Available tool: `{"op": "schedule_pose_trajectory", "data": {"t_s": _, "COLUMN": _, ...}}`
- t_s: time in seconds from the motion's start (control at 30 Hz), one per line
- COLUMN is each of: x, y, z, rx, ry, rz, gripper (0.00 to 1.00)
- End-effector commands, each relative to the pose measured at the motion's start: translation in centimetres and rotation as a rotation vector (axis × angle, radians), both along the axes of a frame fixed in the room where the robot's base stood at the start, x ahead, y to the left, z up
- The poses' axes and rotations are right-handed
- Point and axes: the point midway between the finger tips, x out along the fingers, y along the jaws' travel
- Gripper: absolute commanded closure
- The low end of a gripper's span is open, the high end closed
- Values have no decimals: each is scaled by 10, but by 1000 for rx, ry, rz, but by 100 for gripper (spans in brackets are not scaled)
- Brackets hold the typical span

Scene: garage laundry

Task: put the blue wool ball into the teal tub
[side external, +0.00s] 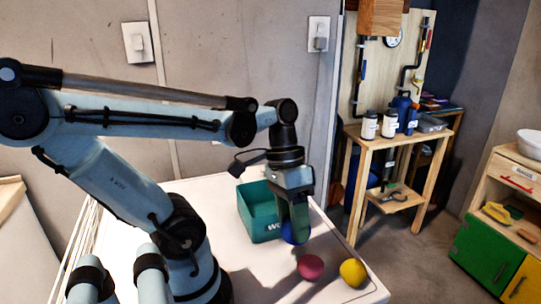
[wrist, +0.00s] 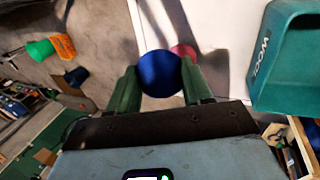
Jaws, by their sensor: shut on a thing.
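The blue wool ball (wrist: 159,73) is between the two green fingers of my gripper (wrist: 158,84) in the wrist view. In the side view my gripper (side external: 292,232) points down, shut on the blue ball (side external: 291,234), which is mostly hidden by the fingers. The open teal tub (side external: 258,212) stands on the white table top just left of and behind my gripper. The tub also shows at the right of the wrist view (wrist: 290,60). I cannot tell exactly how high the ball is above the table.
A dark pink ball (side external: 310,267) and a yellow ball (side external: 352,272) lie on the white table (side external: 262,285) near its right edge. A wooden bench (side external: 395,135) with bottles stands beyond on the floor. A cabinet with green and yellow doors (side external: 487,250) is at the far right.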

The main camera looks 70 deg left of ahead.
Motion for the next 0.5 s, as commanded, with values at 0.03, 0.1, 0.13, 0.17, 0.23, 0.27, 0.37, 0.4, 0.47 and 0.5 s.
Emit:
{"op": "schedule_pose_trajectory", "data": {"t_s": 0.03, "x": 12, "y": 12, "z": 3, "rx": 0, "ry": 0, "rz": 71, "gripper": 80}}
{"op": "schedule_pose_trajectory", "data": {"t_s": 0.1, "x": 26, "y": 26, "z": 5, "rx": 1, "ry": -1, "rz": 162, "gripper": 80}}
{"op": "schedule_pose_trajectory", "data": {"t_s": 0.13, "x": 32, "y": 32, "z": 5, "rx": 0, "ry": -1, "rz": 199, "gripper": 80}}
{"op": "schedule_pose_trajectory", "data": {"t_s": 0.17, "x": 37, "y": 38, "z": 6, "rx": 0, "ry": 0, "rz": 236, "gripper": 80}}
{"op": "schedule_pose_trajectory", "data": {"t_s": 0.23, "x": 48, "y": 52, "z": 6, "rx": -1, "ry": 0, "rz": 311, "gripper": 80}}
{"op": "schedule_pose_trajectory", "data": {"t_s": 0.27, "x": 52, "y": 58, "z": 6, "rx": -2, "ry": -1, "rz": 340, "gripper": 80}}
{"op": "schedule_pose_trajectory", "data": {"t_s": 0.37, "x": 62, "y": 73, "z": 6, "rx": -4, "ry": -1, "rz": 419, "gripper": 80}}
{"op": "schedule_pose_trajectory", "data": {"t_s": 0.4, "x": 65, "y": 78, "z": 6, "rx": -5, "ry": -1, "rz": 441, "gripper": 80}}
{"op": "schedule_pose_trajectory", "data": {"t_s": 0.47, "x": 68, "y": 83, "z": 5, "rx": -6, "ry": -1, "rz": 468, "gripper": 80}}
{"op": "schedule_pose_trajectory", "data": {"t_s": 0.5, "x": 69, "y": 86, "z": 5, "rx": -6, "ry": -1, "rz": 481, "gripper": 80}}
